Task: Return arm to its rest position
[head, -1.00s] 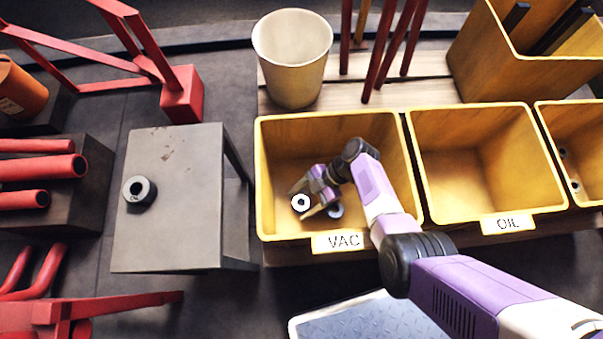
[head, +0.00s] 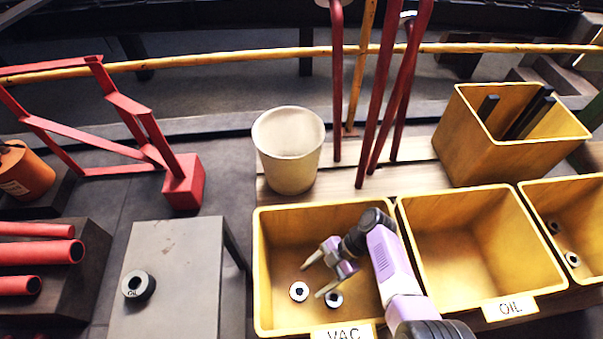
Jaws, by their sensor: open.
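My gripper (head: 312,277) is open and empty, over the yellow bin labelled VAC (head: 262,290). Two small ring-shaped parts lie in that bin: one white-faced ring (head: 299,291) and another ring (head: 333,299) close to my lower finger. Both rings look apart from the fingers, though the gap to the second is hard to judge. My arm (head: 392,265) reaches in from the lower right over the bin's right side.
A grey table (head: 185,265) at left holds a ring marked OIL (head: 138,285). The OIL bin (head: 480,240) beside VAC looks empty. A cream bucket (head: 289,150) and red poles (head: 378,95) stand behind. A third bin (head: 570,215) at right holds rings.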

